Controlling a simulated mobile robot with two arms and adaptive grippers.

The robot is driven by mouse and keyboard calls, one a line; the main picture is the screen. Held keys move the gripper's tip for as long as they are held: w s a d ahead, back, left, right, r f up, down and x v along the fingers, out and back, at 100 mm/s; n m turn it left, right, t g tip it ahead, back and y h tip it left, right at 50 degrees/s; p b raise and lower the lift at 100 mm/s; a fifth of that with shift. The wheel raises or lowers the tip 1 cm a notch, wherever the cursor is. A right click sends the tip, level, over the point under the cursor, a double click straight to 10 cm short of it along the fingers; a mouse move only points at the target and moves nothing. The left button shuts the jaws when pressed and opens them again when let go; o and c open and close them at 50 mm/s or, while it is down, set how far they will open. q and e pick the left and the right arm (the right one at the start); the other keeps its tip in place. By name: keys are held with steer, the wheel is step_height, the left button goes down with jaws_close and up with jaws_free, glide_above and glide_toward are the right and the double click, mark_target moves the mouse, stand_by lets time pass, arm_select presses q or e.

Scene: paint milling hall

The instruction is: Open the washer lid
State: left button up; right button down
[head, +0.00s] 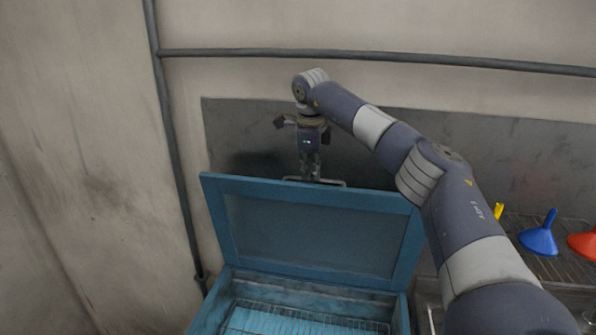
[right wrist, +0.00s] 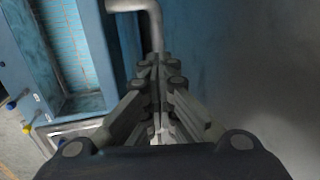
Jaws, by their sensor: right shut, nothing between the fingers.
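The blue washer (head: 300,283) stands below me in the head view, and its blue lid (head: 312,230) is raised and leaning back toward the wall. The open tub shows a wire rack (head: 295,322) over a light blue inside. A metal bar handle (head: 330,183) shows just behind the lid's top edge. My right gripper (head: 310,176) is shut and empty, pointing down at this handle; I cannot tell whether it touches. In the right wrist view the shut fingers (right wrist: 157,130) are beside the grey handle (right wrist: 150,22). My left gripper is not in view.
A blue funnel (head: 540,238) and a red funnel (head: 583,244) stand on a wire shelf at the right. A grey panel (head: 480,150) and a horizontal pipe (head: 400,59) are on the wall behind. A vertical pipe (head: 172,140) runs left of the washer.

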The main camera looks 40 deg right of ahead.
steer(key=shift+s+d+f, duration=0.15)
steer(key=shift+d+f, duration=0.05)
steer(key=shift+f, duration=0.85)
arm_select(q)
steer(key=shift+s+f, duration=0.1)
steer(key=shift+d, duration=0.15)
arm_select(e)
steer(key=c, duration=2.4)
jaws_free()
steer(key=c, duration=1.7)
jaws_free()
steer(key=shift+o, duration=0.2)
steer(key=shift+w+d+f, duration=0.2)
steer(key=shift+w+f, duration=0.1)
steer(key=shift+w, duration=0.1)
steer(key=shift+w+d, duration=0.1)
steer(key=shift+d, duration=0.05)
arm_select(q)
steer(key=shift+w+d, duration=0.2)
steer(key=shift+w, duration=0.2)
arm_select(e)
steer(key=shift+r, duration=0.1)
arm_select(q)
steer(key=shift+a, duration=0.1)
